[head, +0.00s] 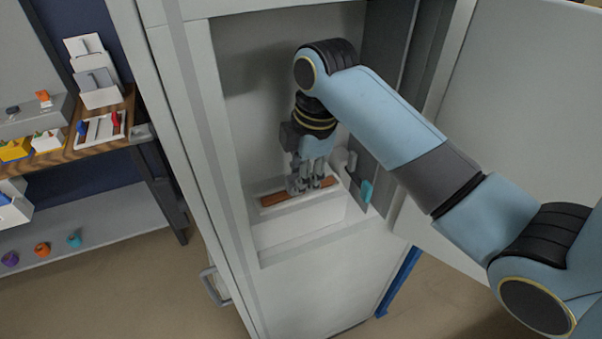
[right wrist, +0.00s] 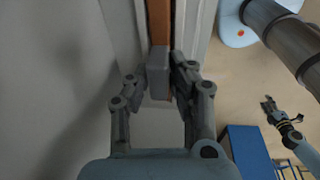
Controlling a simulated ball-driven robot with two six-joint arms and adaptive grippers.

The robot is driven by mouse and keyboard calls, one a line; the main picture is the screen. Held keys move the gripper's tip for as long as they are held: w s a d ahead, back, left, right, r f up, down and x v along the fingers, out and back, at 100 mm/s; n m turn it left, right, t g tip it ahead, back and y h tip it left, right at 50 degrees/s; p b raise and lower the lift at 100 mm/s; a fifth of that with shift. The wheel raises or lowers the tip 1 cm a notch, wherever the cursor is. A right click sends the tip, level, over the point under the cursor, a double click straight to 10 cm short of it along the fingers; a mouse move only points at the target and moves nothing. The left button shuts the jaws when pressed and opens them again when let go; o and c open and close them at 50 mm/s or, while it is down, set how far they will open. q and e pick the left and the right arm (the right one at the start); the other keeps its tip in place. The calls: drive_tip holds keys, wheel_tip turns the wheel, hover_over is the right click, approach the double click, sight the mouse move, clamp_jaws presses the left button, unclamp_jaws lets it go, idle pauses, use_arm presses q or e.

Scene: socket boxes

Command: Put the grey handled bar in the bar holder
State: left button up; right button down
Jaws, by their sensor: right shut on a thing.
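My right gripper (head: 308,185) reaches down inside the open cabinet. In the right wrist view its fingers (right wrist: 158,85) are shut on a grey block, the handle (right wrist: 157,62) of the bar. A brown strip (right wrist: 160,20), seemingly the bar's body, runs lengthwise beneath the handle. In the head view this brown bar (head: 275,199) lies along the top of a white box-like holder (head: 295,220), showing on both sides of the fingers. I cannot tell how deep it sits. A small dark gripper, apparently my left gripper (right wrist: 280,110), is far off in the right wrist view, its opening unclear.
The cabinet's left frame (head: 205,120) and its right wall (head: 385,85) stand close around my arm. A teal piece (head: 366,191) is right of the holder. A wooden shelf (head: 130,118) at left bears several small items. A cabinet handle (head: 215,287) sticks out low.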

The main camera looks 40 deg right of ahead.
drive_tip(key=c, duration=1.1)
unclamp_jaws()
